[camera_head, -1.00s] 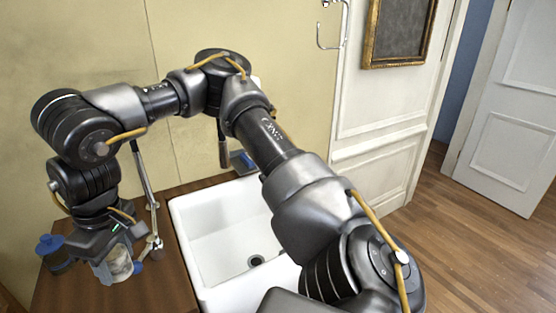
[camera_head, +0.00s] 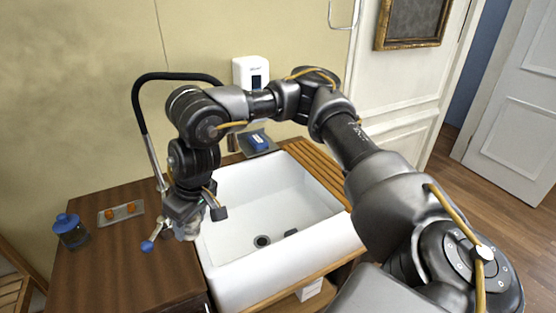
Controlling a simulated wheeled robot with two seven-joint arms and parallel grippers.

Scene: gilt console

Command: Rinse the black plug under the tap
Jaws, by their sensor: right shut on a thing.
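A small black thing, likely the black plug (camera_head: 291,233), lies on the sink floor just right of the drain hole (camera_head: 262,241). The white sink (camera_head: 325,240) shows no visible water. The tap (camera_head: 152,160) stands at the sink's left, with a black arched hose; my arm hides its outlet. A blue-ended lever (camera_head: 147,246) shows low by the gripper. My right gripper (camera_head: 187,229) points down at the sink's left rim, shut on a pale, clear, glass-like thing that is mostly hidden. It is apart from the black thing. My left gripper is out of view.
A blue-lidded jar (camera_head: 71,231) and a tray with orange pieces (camera_head: 121,213) stand on the wooden counter (camera_head: 110,265). A soap dispenser (camera_head: 251,74) hangs on the wall. A blue item (camera_head: 259,141) sits behind the sink. Wooden slats (camera_head: 322,175) flank the sink's right.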

